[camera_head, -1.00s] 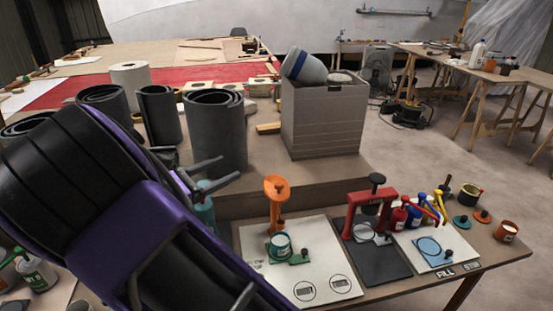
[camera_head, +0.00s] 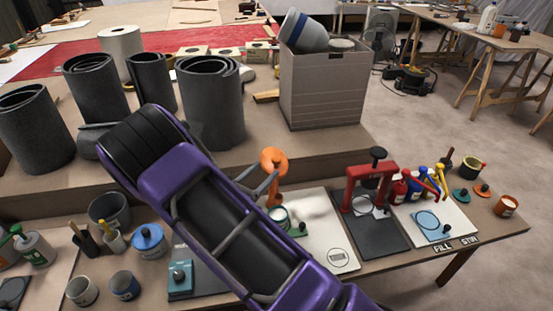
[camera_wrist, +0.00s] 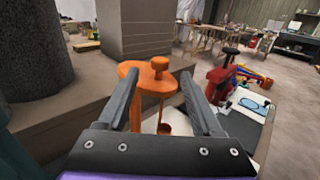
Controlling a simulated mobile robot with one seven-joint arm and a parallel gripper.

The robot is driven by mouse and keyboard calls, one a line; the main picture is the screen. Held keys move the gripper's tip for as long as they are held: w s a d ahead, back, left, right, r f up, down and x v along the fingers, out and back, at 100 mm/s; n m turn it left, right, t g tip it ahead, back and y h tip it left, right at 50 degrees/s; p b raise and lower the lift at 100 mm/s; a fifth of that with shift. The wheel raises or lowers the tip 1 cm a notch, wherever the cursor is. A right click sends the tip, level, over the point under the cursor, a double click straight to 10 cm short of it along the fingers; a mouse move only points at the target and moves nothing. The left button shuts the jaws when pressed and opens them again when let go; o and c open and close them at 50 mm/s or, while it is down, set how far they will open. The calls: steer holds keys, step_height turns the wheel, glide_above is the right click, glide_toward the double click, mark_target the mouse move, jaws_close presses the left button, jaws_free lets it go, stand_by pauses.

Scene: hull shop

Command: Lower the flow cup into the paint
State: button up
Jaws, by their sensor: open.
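An orange stand (camera_head: 273,162) with a flat top and a knob rises over a white board in the head view. In the wrist view the orange stand (camera_wrist: 130,70) is straight ahead, its knob (camera_wrist: 160,64) between the finger lines. A small orange cup (camera_wrist: 165,130) shows below its top; I take this for the flow cup.
A red press (camera_head: 371,182) on a dark plate stands right of the white board (camera_head: 322,215). A grey crate (camera_head: 325,95) and dark rolls (camera_head: 210,105) stand behind on a raised surface.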

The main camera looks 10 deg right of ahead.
mark_target(274, 162)
steer(key=x, duration=0.7)
steer(key=shift+w+d, duration=0.1)
steer(key=shift+w, duration=0.05)
jaws_close()
stand_by(1.2)
